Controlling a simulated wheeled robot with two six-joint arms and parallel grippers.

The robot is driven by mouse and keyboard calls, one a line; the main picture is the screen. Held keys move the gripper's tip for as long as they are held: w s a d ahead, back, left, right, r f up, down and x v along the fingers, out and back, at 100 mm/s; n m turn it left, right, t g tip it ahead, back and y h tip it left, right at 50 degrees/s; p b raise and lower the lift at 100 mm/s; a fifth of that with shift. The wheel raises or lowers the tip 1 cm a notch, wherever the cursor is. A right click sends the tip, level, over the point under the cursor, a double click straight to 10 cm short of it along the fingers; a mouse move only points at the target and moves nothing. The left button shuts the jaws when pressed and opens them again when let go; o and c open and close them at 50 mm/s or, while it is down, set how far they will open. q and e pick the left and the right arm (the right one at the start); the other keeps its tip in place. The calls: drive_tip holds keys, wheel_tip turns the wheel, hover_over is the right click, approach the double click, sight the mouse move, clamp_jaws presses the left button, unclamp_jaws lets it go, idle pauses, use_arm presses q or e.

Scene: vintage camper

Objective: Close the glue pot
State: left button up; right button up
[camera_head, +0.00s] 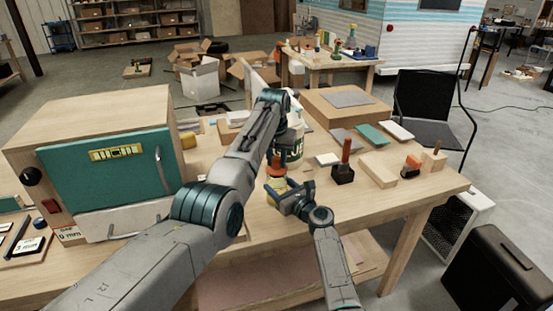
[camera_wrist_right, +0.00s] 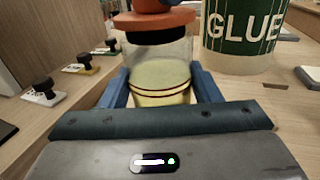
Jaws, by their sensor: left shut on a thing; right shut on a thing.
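The glue pot (camera_wrist_right: 160,75) is a small clear jar with yellowish glue. In the right wrist view it stands between the blue fingers of my right gripper (camera_wrist_right: 160,92), which is shut on its sides. The orange lid (camera_wrist_right: 153,21), with a black underside, is directly above the jar's mouth; I cannot tell whether it is seated or just above. In the head view the orange lid (camera_head: 277,174) shows above my right gripper (camera_head: 284,194). My left gripper (camera_head: 277,157) is shut on the lid from above; its fingers are mostly hidden by its own arm.
A large green-and-white GLUE container (camera_wrist_right: 240,35) stands close behind the pot. Black stamp-like pieces (camera_wrist_right: 43,92) are at left in the wrist view. A teal-fronted cabinet (camera_head: 105,165) fills the bench's left; wooden blocks (camera_head: 378,169) lie at right.

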use_arm(q)
drive_tip(key=shift+f, duration=0.65)
drive_tip(key=o, duration=1)
drive_tip(key=r, duration=0.4)
drive_tip(key=s+r, duration=0.1)
drive_tip(key=r, duration=0.7)
drive_tip(key=shift+s+a, duration=0.2)
use_arm(e)
drive_tip(key=o, duration=1.4)
drive_tip(key=shift+o, duration=0.2)
